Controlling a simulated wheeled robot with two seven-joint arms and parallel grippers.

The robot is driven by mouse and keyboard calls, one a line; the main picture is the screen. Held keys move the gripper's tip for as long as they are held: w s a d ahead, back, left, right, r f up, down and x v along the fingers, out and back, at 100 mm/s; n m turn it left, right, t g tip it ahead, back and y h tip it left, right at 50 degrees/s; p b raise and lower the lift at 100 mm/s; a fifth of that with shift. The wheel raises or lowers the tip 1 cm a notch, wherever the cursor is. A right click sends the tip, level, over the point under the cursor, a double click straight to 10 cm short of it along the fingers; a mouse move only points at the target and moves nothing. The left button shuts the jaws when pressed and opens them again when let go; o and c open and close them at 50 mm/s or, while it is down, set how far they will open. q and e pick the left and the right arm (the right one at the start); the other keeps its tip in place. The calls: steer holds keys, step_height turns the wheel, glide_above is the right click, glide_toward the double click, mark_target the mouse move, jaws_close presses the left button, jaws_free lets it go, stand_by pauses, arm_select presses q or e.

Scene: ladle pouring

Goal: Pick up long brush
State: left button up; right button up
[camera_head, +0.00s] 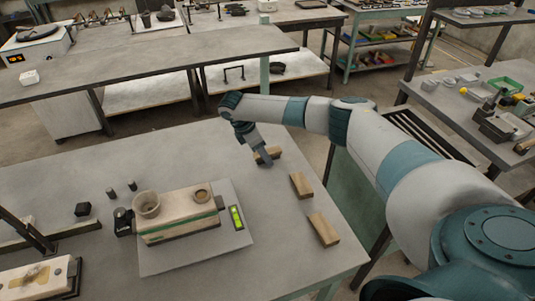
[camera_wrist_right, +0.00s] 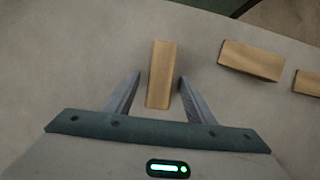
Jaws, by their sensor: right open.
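No clear long brush with bristles can be made out in either view. My right gripper (camera_head: 264,161) is open, pointing down over the far part of the table. Its two fingers (camera_wrist_right: 160,78) stand on either side of a plain wooden block (camera_wrist_right: 161,62), with a gap visible on each side; I cannot tell its height above the table. That block (camera_head: 274,152) is partly hidden by the gripper in the head view. Two similar wooden blocks lie nearer along the right side, a middle one (camera_head: 301,185) and a near one (camera_head: 323,230). My left gripper is not in view.
A grey board (camera_head: 170,262) carries a long wooden-and-green mould with a round cup (camera_head: 147,204) and a green level (camera_head: 236,217). Small dark pieces (camera_head: 83,209) lie left of it. A dark frame (camera_head: 28,232) stands at the left edge. The tabletop between board and blocks is clear.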

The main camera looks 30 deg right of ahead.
mark_target(268, 151)
stand_by(0.3)
steer(key=c, duration=1.2)
steer(key=shift+r, duration=0.1)
